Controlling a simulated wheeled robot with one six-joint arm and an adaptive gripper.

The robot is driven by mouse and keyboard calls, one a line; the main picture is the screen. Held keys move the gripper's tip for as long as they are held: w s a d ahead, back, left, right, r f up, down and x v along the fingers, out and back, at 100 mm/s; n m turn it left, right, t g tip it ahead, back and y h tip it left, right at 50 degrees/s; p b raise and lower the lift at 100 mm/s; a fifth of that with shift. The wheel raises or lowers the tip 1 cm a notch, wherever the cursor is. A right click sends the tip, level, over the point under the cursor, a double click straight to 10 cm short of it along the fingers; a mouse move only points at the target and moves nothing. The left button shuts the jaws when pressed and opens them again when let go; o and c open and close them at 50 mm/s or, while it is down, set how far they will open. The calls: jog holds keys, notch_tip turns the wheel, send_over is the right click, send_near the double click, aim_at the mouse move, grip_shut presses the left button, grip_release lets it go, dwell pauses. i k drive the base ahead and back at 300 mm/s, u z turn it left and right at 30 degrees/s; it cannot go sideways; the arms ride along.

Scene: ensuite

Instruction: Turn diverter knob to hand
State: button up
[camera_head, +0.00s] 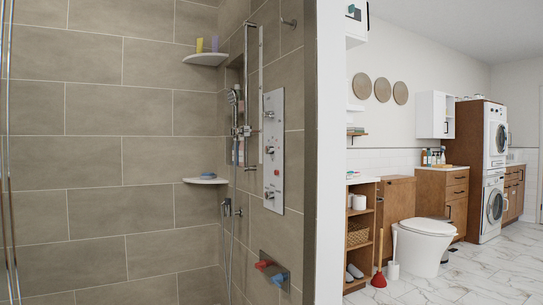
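A tall silver shower panel (274,165) is mounted on the tiled right wall of the shower. Several small knobs show along its front, among them an upper knob (268,114), a middle knob (269,150) and a lower knob (269,194). They are too small to tell which is the diverter knob or how it is turned. The hand shower (233,97) hangs on a vertical rail left of the panel, with its hose running down. My gripper is not in view.
A low wall ledge (273,270) holds red and blue items. A wall edge (329,150) separates the shower from the toilet (424,240). A vertical chrome bar (9,200) stands at left.

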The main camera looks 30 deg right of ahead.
aim_at(269, 195)
jog(key=k, duration=0.6)
jog(key=z, duration=0.75)
jog(key=i, duration=1.35)
